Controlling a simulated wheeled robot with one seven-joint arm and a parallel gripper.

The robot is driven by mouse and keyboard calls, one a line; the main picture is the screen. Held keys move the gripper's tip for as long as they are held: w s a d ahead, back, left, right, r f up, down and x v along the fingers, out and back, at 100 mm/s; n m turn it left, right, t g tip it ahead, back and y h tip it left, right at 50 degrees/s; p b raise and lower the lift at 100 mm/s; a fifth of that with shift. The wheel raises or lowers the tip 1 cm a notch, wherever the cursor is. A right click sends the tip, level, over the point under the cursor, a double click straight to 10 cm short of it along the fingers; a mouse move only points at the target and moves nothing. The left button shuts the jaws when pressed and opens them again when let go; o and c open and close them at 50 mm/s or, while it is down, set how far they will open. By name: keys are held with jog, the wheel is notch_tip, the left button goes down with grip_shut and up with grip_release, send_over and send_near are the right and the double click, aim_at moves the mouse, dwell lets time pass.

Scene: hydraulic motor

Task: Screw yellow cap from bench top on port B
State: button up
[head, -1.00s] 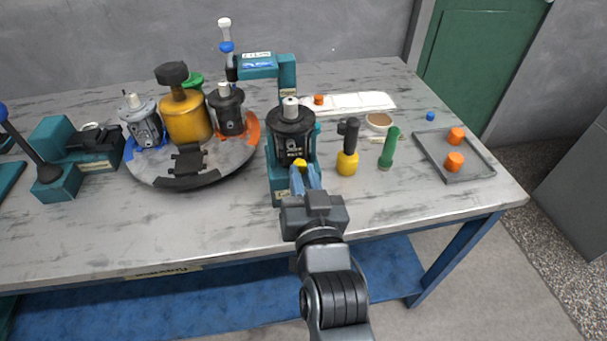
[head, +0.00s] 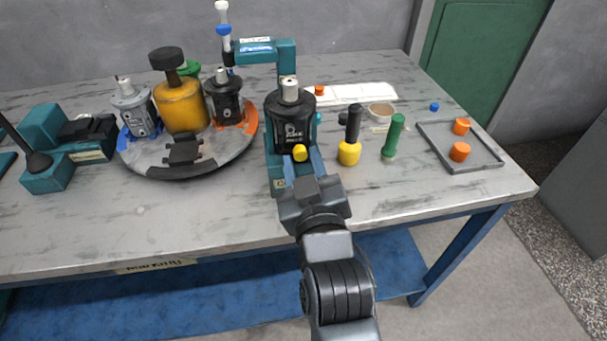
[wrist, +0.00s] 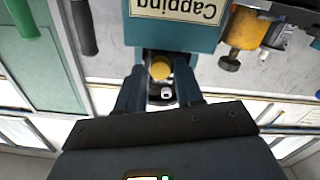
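The black motor (head: 291,118) stands upright in the teal capping stand (head: 281,187). The small yellow cap (head: 300,152) sits at the motor's front, low on the body, where a port would be; the port itself is hidden behind it. My gripper (head: 302,166) is just in front of the cap, its blue fingers spread apart. In the wrist view the yellow cap (wrist: 160,69) shows between the fingertips, with a gap on either side. The stand's label (wrist: 176,10) appears upside down there. I cannot read the port's letter.
A round turntable (head: 215,160) with other motors and a yellow pot is left of the stand. A yellow-and-black tool (head: 349,150) and a green tool (head: 392,140) stand close on the right. A grey tray (head: 480,160) with orange caps is further right.

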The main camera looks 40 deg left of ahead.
jog(key=n+b, duration=0.1)
jog(key=n, duration=0.4)
jog(key=shift+d+f+b, duration=0.1)
jog(key=shift+f+b, duration=0.1)
jog(key=shift+b, duration=0.2)
jog(key=shift+w, duration=0.1)
jog(key=shift+w+d+f+b, duration=0.25)
jog(key=shift+d+f+b, duration=0.15)
jog(key=shift+f, duration=0.1)
jog(key=shift+c, duration=0.4)
jog(key=shift+w, duration=0.1)
jog(key=c, duration=0.4)
grip_shut()
jog(key=shift+a+r, duration=0.2)
